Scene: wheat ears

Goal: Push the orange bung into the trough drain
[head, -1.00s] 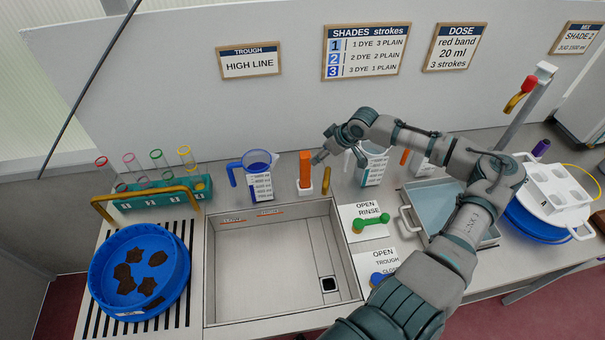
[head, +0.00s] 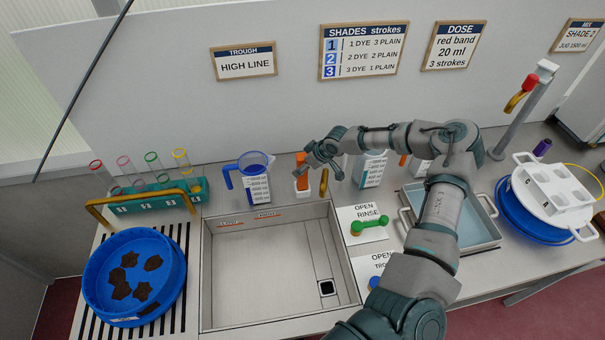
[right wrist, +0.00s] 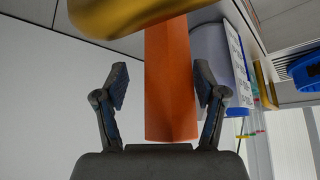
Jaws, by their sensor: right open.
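The orange bung (head: 302,180) stands upright in a small white holder behind the trough. Its upper part is partly covered by my right gripper (head: 311,157) in the head view. In the right wrist view the orange bung (right wrist: 168,90) lies between the two spread fingers (right wrist: 160,85), with a gap on the left side and a very small one on the right. The trough (head: 262,310) is empty, and its square dark drain (head: 327,288) is open at the front right of its floor. My left gripper is not in view.
A brass-coloured piece (head: 324,183) stands just right of the bung. A blue-handled jug (head: 252,180) is left of it, and another jug (head: 370,170) is right. A green-handled valve (head: 370,224) and a metal tray (head: 482,243) lie right of the trough.

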